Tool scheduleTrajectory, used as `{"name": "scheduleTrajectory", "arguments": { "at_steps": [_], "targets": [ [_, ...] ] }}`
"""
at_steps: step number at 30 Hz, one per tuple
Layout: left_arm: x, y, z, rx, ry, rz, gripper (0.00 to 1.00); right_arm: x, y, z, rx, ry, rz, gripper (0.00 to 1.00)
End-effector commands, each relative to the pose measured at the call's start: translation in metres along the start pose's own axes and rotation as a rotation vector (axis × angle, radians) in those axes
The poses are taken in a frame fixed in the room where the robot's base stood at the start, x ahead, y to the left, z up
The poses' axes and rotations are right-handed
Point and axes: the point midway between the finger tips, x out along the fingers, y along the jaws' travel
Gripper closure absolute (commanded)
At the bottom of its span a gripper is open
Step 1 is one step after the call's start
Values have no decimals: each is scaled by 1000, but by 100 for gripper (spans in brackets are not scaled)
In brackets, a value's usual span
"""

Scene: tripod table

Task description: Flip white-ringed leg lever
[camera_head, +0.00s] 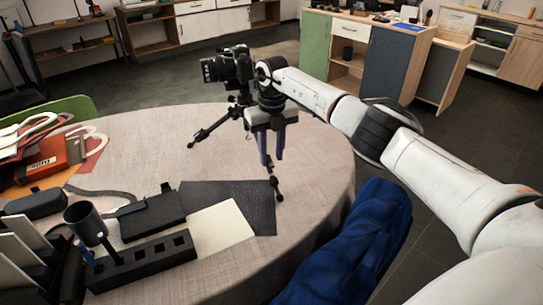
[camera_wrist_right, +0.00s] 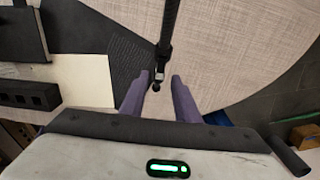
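A black tripod (camera_head: 205,132) with a black camera (camera_head: 228,67) on top stands on the round table (camera_head: 320,165). One leg reaches out to the left; another comes down to a foot (camera_head: 277,192) near the front. My right gripper (camera_head: 272,161) points down beside the tripod, its purple fingers above that front leg. In the right wrist view the fingers (camera_wrist_right: 160,78) are apart, with the lower end of a dark leg (camera_wrist_right: 164,45) showing between them; contact cannot be told. My left gripper is not in view.
A dark mat (camera_head: 240,200), a black slotted holder (camera_head: 140,262), a dark cup (camera_head: 84,218) and a red box (camera_head: 45,158) lie to the left. A blue chair (camera_head: 350,245) stands at the front edge. The table right of the tripod is clear.

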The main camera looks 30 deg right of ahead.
Motion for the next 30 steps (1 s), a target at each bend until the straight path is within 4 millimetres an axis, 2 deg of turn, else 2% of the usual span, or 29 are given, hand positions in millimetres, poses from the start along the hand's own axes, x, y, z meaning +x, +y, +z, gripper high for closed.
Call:
{"name": "scheduleTrajectory", "arguments": {
  "at_steps": [9, 15, 25, 26, 29, 30],
  "targets": [
    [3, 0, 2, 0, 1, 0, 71, -62, 0, 1, 0, -4, -1, 71],
    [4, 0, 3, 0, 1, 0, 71, -86, 0, 0, 0, -1, -1, 71],
    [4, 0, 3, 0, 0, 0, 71, -91, 0, 0, 0, 1, -1, 71],
    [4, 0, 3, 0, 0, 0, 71, -91, 0, 0, 0, 1, -1, 73],
    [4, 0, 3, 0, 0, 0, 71, -91, 0, 0, 0, 1, -1, 89],
    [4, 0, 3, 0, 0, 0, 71, -91, 0, 0, 0, 1, -1, 89]
  ]
}}
